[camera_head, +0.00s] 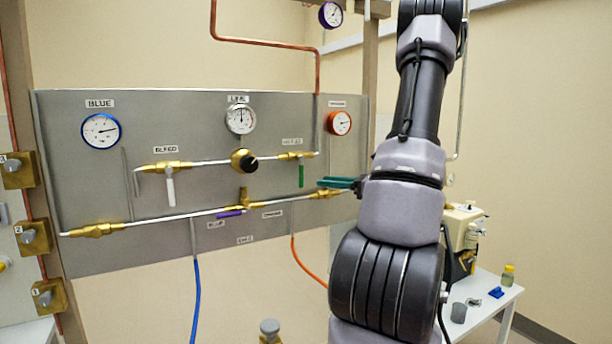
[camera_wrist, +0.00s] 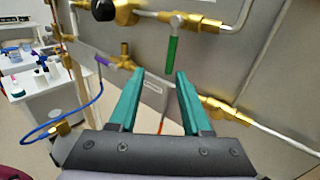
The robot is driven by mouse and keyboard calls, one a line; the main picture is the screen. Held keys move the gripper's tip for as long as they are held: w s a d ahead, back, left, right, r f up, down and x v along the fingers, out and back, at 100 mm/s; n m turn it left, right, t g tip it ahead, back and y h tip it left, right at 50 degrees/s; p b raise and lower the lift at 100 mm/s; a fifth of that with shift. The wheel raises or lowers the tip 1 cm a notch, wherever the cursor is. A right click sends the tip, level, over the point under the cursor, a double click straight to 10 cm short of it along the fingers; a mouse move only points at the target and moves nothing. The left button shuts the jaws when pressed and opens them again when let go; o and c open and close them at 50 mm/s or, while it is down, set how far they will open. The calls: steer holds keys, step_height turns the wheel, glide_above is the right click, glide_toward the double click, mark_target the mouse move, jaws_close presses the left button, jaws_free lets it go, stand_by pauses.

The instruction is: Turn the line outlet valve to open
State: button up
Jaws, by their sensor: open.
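The outlet valve is a brass body (camera_head: 296,156) on the upper pipe, under a small label that seems to read outlet. Its green lever (camera_head: 301,177) hangs straight down, across the pipe. In the wrist view the green lever (camera_wrist: 173,56) stands just beyond the fingertips, its lower end near the gap between them. My gripper (camera_head: 322,182) has teal fingers and sits right of the lever in the head view. In the wrist view my gripper (camera_wrist: 161,75) is open, with nothing between the fingers. Whether a finger touches the lever cannot be told.
A white bleed lever (camera_head: 170,187) hangs down at left. A black regulator knob (camera_head: 249,163) sits between the valves. A purple lever (camera_head: 230,213) lies along the lower pipe. An orange hose (camera_head: 302,262) and a blue hose (camera_head: 196,300) hang below. A side table (camera_head: 490,310) stands right.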

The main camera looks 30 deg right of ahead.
mark_target(302, 177)
steer(key=shift+m+t, duration=0.3)
steer(key=x, duration=0.3)
steer(key=d+x, duration=0.1)
steer(key=x, duration=0.2)
steer(key=w+x, duration=0.1)
steer(key=x, duration=0.3)
steer(key=shift+w+d+f, duration=0.15)
steer(key=shift+f, duration=0.1)
steer(key=shift+c, duration=0.2)
jaws_close()
stand_by(0.7)
